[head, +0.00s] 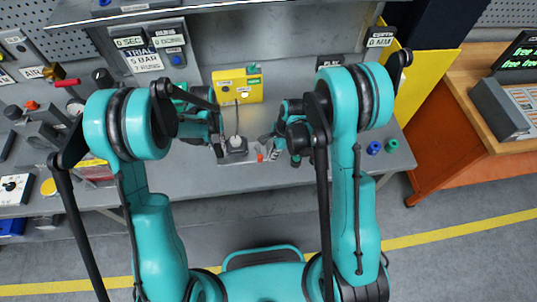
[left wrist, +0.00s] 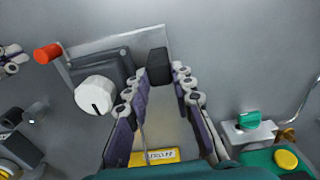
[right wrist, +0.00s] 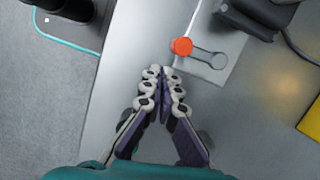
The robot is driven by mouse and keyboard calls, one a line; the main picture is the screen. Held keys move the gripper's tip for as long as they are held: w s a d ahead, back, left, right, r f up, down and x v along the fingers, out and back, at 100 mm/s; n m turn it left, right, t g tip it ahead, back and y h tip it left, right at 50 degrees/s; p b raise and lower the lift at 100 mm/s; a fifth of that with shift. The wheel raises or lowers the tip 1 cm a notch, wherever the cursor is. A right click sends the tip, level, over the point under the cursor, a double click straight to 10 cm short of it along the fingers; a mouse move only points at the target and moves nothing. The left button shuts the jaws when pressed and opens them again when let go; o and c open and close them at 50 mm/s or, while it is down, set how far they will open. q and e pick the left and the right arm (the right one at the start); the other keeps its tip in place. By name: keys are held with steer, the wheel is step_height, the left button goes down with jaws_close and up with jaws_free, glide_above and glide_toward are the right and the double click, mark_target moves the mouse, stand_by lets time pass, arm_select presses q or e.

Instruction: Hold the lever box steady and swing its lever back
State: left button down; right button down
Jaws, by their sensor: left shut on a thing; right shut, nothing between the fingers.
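The lever box (left wrist: 103,66) is a dark grey box on a pale metal plate, with a white round knob beside it in the left wrist view. It shows small in the head view (head: 235,146). Its lever has an orange-red tip (right wrist: 181,46), which also shows in the left wrist view (left wrist: 47,53). My left gripper (left wrist: 160,78) is shut on a black upright block at the box's side; how the block joins the box is unclear. My right gripper (right wrist: 163,72) is shut and empty, its fingertips close to the orange tip; contact cannot be told.
A yellow box (head: 237,86) with a green part stands behind the lever box. Blue and green round pieces (head: 374,148) lie to the right on the grey bench. A vise and a red-handled tool are at the left. The bench's front edge is near my right gripper.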

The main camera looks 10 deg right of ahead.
steer(key=shift+s+d, duration=0.25)
steer(key=shift+d, duration=0.85)
arm_select(q)
steer(key=c, duration=1.2)
jaws_free()
arm_select(e)
steer(key=v, duration=1)
steer(key=shift+s, duration=0.35)
arm_select(q)
step_height(320, 180, up, 11)
steer(key=s+a+f+t+b, duration=0.2)
steer(key=s+a+t+b, duration=0.1)
steer(key=s+b, duration=0.4)
steer(key=s+a+f+t+b, duration=0.2)
steer(key=s+b, duration=0.6)
steer(key=s, duration=0.4)
steer(key=shift+a+f+t+b, duration=0.15)
steer(key=shift+a+t+b, duration=0.15)
steer(key=shift+a+t, duration=0.65)
arm_select(e)
steer(key=s+d+n+t+h, duration=0.1)
steer(key=s+d+n+t, duration=0.1)
steer(key=s+n, duration=0.4)
steer(key=s+d+n+t+h, duration=0.1)
steer(key=s+n+t, duration=0.4)
steer(key=n, duration=0.5)
steer(key=shift+s+d+t+h, duration=0.3)
steer(key=shift+s+d+h, duration=0.1)
steer(key=shift+d, duration=0.4)
